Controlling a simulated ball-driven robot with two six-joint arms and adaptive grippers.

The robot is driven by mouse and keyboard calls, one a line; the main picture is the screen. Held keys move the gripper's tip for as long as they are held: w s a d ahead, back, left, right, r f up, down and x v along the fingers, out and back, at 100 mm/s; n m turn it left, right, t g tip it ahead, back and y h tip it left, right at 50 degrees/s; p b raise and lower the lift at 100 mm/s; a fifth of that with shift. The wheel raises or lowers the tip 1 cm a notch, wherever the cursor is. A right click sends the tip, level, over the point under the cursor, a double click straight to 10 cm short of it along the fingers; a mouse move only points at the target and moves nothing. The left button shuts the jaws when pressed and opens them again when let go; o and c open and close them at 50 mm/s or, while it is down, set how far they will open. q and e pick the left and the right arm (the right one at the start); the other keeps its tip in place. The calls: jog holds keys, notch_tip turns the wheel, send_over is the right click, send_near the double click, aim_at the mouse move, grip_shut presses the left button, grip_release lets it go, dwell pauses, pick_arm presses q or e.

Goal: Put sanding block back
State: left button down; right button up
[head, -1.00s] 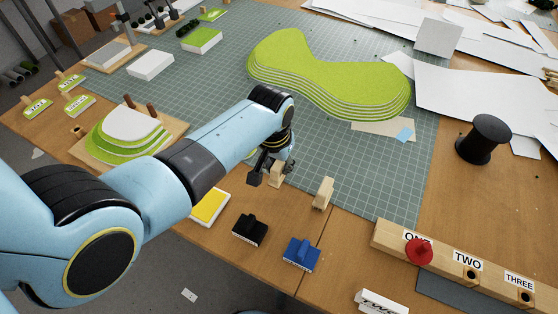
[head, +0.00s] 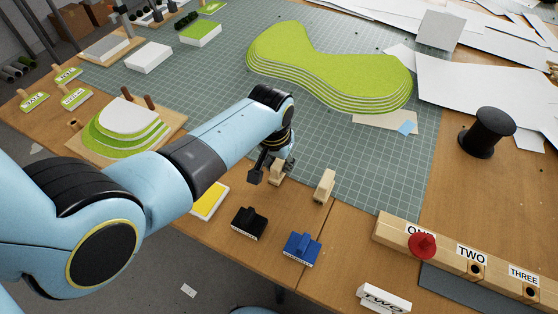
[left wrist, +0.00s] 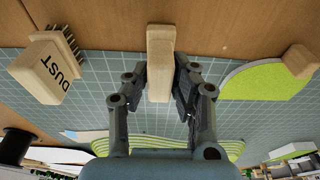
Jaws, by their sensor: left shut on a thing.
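A pale wooden block (head: 277,175), which I take to be the sanding block, is at the front edge of the green cutting mat. My left gripper (head: 268,166) is around it, and the arm and fingers partly cover it. In the left wrist view the block (left wrist: 160,62) shows as a long, plain piece between the two fingers (left wrist: 160,85), which are shut on it. I cannot tell whether its underside touches the mat. My right gripper is not in view.
A wooden brush marked DUST (left wrist: 52,68) stands close by, also in the head view (head: 325,185). A black block (head: 248,224), a blue block (head: 301,249) and a yellow pad (head: 210,201) lie along the front edge. A green layered model (head: 330,80) stands behind.

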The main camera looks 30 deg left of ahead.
pick_arm(q)
jog(key=shift+f, duration=0.25)
jog(key=c, duration=1)
grip_release()
jog(key=shift+c, duration=0.2)
notch_tip(320, 180, up, 12)
jog(key=s, duration=0.2)
jog(key=shift+s+d+f, duration=0.1)
jog(key=shift+s+f, duration=0.05)
